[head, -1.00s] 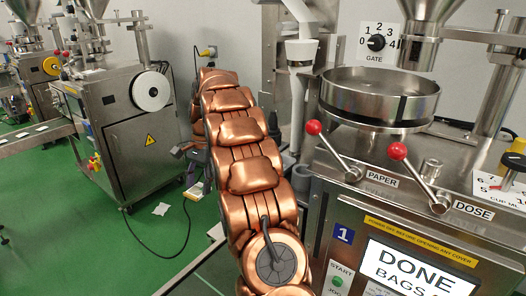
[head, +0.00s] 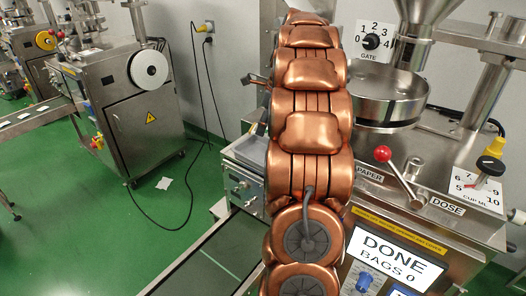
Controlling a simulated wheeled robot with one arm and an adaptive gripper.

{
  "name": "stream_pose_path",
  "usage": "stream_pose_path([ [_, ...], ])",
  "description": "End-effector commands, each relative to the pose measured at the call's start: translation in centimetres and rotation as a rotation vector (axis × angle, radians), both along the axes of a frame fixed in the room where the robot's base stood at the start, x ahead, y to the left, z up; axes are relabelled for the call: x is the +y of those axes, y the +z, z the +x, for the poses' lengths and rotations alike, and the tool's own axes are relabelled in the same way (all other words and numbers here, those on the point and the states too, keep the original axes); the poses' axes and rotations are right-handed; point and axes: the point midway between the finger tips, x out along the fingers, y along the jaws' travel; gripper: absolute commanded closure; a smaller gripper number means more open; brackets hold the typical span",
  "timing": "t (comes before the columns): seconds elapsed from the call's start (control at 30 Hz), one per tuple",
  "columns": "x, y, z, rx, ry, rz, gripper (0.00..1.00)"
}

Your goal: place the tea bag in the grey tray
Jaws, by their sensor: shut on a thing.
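My copper-coloured arm rises through the middle of the head view and covers what lies behind it. I cannot make out my gripper; a small dark part (head: 257,80) shows at the left edge of the arm, and I cannot tell what it is.
The packing machine at right has a screen (head: 393,262) reading DONE BAGS 0, a red-knobbed lever (head: 383,154) and a steel bowl (head: 385,95). A dark conveyor (head: 212,262) runs at bottom. Another packer (head: 140,120) stands at left; a white paper (head: 164,183) lies on the green floor.

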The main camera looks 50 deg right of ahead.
Motion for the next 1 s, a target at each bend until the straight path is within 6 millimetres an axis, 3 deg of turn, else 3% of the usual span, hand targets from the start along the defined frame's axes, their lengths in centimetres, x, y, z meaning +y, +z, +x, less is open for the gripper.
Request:
stream_pose_path([
  [0.3, 0.2, -4.3, -0.1, 0.004, 0.003, 0.005, 0.55],
  [0.53, 0.1, -6.1, 0.1, 0.001, 0.004, -0.001, 0.55],
  [0.73, 0.2, -8.8, 0.0, 0.003, 0.004, 0.003, 0.55],
  [1.0, 0.1, -9.3, 0.1, 0.001, 0.004, 0.000, 0.55],
])
